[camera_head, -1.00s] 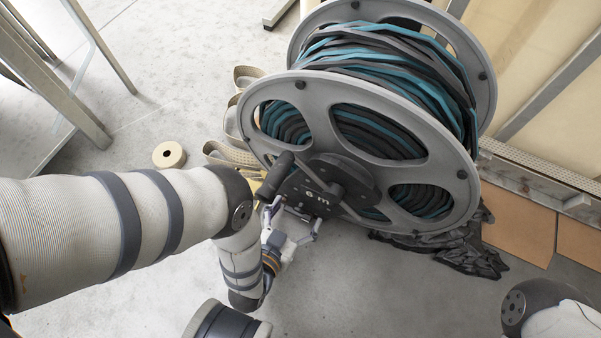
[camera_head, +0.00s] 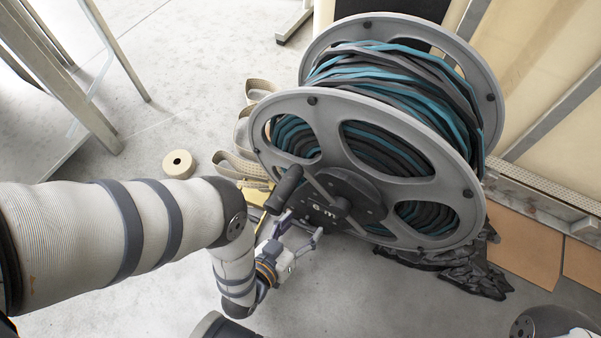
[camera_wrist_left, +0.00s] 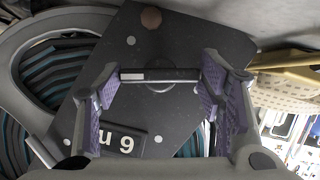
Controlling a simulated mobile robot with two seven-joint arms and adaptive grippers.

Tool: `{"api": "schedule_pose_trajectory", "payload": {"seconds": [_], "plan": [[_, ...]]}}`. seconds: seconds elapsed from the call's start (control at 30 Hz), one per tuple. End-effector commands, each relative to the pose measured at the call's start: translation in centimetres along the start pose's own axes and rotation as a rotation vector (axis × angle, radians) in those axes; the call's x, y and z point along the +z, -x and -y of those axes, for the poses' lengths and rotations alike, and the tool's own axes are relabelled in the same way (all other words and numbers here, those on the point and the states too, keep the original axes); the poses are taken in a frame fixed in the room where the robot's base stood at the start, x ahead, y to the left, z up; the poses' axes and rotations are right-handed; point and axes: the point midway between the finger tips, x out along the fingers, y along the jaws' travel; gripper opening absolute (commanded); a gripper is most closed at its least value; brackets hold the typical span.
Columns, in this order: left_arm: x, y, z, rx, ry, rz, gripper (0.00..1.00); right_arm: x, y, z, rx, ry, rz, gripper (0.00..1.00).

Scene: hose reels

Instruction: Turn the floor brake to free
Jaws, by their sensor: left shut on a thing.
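The hose reel (camera_head: 330,130) is a grey spoked drum wound with teal and dark hose. Its dark plate (camera_wrist_left: 190,45) carries a "6 m" label, upside down in the left wrist view. On that plate is a thin dark bar (camera_wrist_left: 180,74) with a white mark on one half, over a round hub; it looks like the brake's handle. My left gripper (camera_head: 300,232) is low in front of the plate. In the left wrist view its purple-padded fingers (camera_wrist_left: 159,85) are shut on the bar's two ends. The bar is hidden in the head view. My right gripper is out of view.
The reel's crank with its dark grip (camera_head: 283,190) sticks out just above my left gripper. A tape roll (camera_head: 179,164) and beige webbing (camera_head: 238,165) lie on the floor left of the reel. Crumpled dark sheeting (camera_head: 455,262) lies at its right foot. Metal legs (camera_head: 60,80) stand at far left.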

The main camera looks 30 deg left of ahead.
Motion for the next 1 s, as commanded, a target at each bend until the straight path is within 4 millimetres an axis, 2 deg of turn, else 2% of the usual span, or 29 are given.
{"api": "schedule_pose_trajectory", "payload": {"seconds": [0.5, 1.0], "plan": [[-0.08, -0.2, 0.22, 0.118, 0.287, -0.004, 0.34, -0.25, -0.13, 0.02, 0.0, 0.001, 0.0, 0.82], [-0.2, -0.25, 0.23, 0.142, 0.343, -0.006, 0.34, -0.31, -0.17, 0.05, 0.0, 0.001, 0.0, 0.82]]}}
